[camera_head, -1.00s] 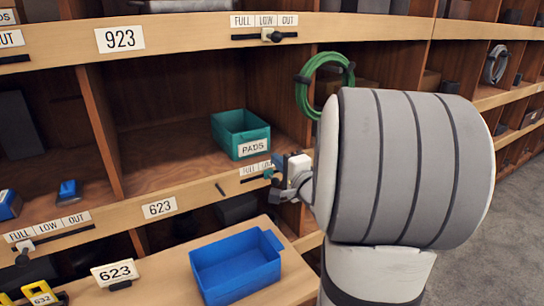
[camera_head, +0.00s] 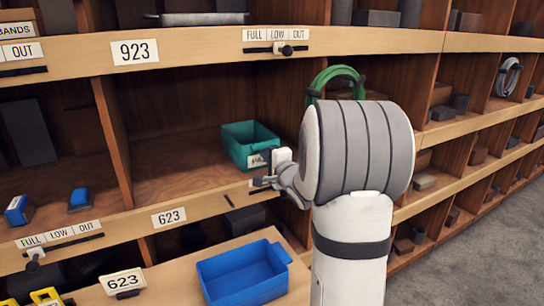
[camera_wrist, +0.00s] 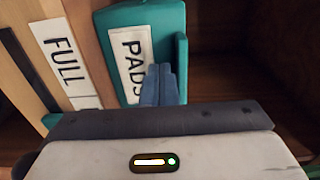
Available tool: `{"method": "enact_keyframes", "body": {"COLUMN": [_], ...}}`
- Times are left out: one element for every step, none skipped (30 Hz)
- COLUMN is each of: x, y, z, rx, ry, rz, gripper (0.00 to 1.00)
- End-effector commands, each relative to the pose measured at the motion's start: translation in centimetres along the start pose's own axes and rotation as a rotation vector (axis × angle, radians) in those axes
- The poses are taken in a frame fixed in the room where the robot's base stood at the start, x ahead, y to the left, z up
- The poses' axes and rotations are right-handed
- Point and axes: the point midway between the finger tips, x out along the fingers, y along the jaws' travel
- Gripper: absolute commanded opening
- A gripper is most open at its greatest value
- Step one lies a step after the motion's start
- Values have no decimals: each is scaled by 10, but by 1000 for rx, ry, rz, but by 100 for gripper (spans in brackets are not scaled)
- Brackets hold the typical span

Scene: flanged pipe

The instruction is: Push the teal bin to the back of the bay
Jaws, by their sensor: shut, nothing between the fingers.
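Bare shelf floor shows left of the bin.
A green hose coil (camera_head: 336,80) hangs right of the bay. A blue bin (camera_head: 243,275) stands on the lower surface in front.

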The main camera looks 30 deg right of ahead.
Motion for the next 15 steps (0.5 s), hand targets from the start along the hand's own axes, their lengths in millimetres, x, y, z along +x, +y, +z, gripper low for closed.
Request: {"method": "enact_keyframes", "body": {"x": [0, 0, 1, 2, 5, 10, 15, 20, 26, 30, 34, 38, 41, 43, 44], "y": [0, 0, 0, -1, -1, -2, -2, -2, -2, -2, -2, -2, -1, -1, -1], "z": [0, 0, 0, 0, 0, 0, 0, 0, 1, 1, 1, 1, 1, 0, 0], "rx": [0, 0, 0, 0, 0, 0, 1, 2, 1, 1, 0, 0, 0, 0, 0], "ry": [0, 0, 0, -1, -1, -2, -2, -2, -2, -3, -3, -2, -2, -2, -1], "rz": [0, 0, 0, 0, 0, 0, 1, 1, 1, 1, 1, 0, 0, 0, 0], "gripper": [0, 0, 0, 0, 0, 0, 0, 0, 0, 0, 0, 0, 0, 0, 0]}}
